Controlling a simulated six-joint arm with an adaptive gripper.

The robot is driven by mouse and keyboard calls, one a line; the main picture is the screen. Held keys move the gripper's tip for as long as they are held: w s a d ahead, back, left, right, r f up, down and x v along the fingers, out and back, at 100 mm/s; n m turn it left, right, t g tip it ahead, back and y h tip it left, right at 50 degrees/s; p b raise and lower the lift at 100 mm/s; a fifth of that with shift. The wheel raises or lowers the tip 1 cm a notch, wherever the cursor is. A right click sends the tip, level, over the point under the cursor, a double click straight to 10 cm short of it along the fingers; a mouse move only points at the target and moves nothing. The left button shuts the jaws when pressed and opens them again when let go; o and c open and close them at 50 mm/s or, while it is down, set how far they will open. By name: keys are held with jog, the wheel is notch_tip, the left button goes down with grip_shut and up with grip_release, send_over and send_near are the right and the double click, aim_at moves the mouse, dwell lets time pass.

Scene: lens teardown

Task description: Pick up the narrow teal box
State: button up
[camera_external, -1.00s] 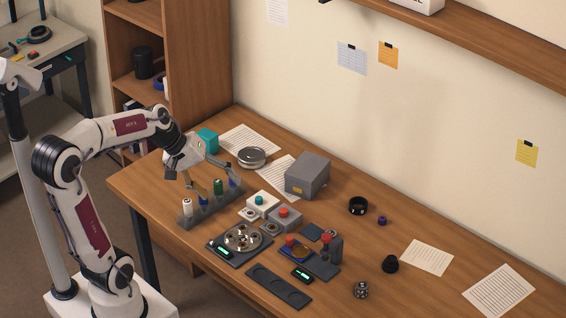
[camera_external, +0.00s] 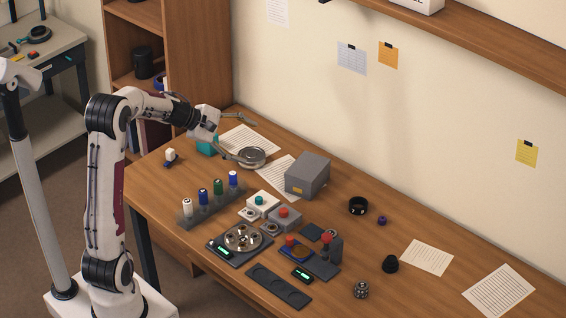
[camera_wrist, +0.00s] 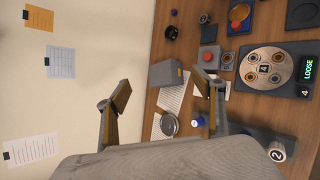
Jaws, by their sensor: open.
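The teal box (camera_external: 207,149) stands near the back left of the table in the external view, partly hidden behind my gripper and wrist. My gripper (camera_external: 245,138) is open and empty in the external view, its fingers reaching right, past the box, near the round metal dish. In the wrist view my open gripper (camera_wrist: 163,91) has its two fingers spread wide, with nothing between them. The teal box does not show in the wrist view.
The round metal dish (camera_external: 252,158) sits below the fingers, and a grey box (camera_external: 308,176) stands right of it. A rack (camera_external: 213,206) of several capped bottles is nearer the front. A small white-and-blue item (camera_external: 170,157) is at the left. The wall rises behind.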

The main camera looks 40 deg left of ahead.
jog(key=w+a+f+n+t+y, duration=0.2)
jog(key=w+a+f+n, duration=0.25)
jog(key=a, duration=0.45)
jog(key=w+a+f+n+t+y, duration=0.1)
jog(key=w+a+f+n, duration=0.35)
jog(key=a, duration=0.45)
jog(key=a+f+n+y, duration=0.2)
jog(key=a+f+n, duration=0.2)
jog(key=a, duration=0.4)
jog(key=a+f+n+t+y, duration=0.1)
jog(key=a+f+n+y, duration=0.1)
jog(key=a+f+n, duration=0.2)
jog(key=s+a+f, duration=0.1)
jog(key=a+f, duration=0.1)
jog(key=a, duration=0.2)
jog(key=shift+f+n, duration=0.3)
jog(key=shift+f, duration=0.1)
jog(key=shift+w, duration=0.15)
jog(key=shift+x, duration=1.25)
jog(key=shift+f, duration=0.1)
jog(key=shift+x, duration=2.55)
jog(key=shift+a+f, duration=0.1)
jog(key=shift+a, duration=0.05)
